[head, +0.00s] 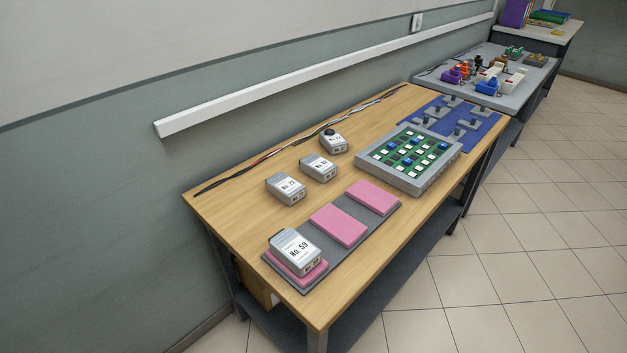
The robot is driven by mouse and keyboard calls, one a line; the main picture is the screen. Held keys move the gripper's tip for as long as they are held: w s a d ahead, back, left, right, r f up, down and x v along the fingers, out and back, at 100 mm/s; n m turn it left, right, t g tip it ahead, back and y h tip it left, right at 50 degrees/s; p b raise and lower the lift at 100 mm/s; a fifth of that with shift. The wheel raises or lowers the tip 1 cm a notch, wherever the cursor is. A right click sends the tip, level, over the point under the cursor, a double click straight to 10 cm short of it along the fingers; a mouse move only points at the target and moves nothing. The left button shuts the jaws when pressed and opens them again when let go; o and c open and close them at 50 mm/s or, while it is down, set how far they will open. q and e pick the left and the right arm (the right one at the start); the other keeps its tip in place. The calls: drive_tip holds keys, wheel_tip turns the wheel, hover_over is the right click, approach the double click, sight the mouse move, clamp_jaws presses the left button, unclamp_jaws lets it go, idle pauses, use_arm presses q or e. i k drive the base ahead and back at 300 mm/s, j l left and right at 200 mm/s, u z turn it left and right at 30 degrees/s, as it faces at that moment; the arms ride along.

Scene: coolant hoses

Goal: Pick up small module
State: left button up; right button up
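Several small grey modules with white number labels are on the wooden table (232,212). One module labelled "No. 59" (295,252) sits on the nearest pink pad of a dark grey strip. Three more stand in a row behind: a left one (286,188), a middle one (318,167) and a far one (334,143) with a black round part on top. Their labels are too small to read surely. Neither of my grippers is in view.
Two bare pink pads (338,225) (372,197) lie on the grey strip (312,284). A grey tray (368,176) with a green board and blue and white pieces is on the right. Dark cables (265,157) run along the wall side. A blue mat (488,122) with grey parts lies beyond.

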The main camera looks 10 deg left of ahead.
sight(323, 170)
drive_tip(key=k+u, duration=0.1)
drive_tip(key=u, duration=1.1)
drive_tip(key=l+u, duration=0.3)
drive_tip(key=l, duration=1.5)
drive_tip(key=i, duration=0.05)
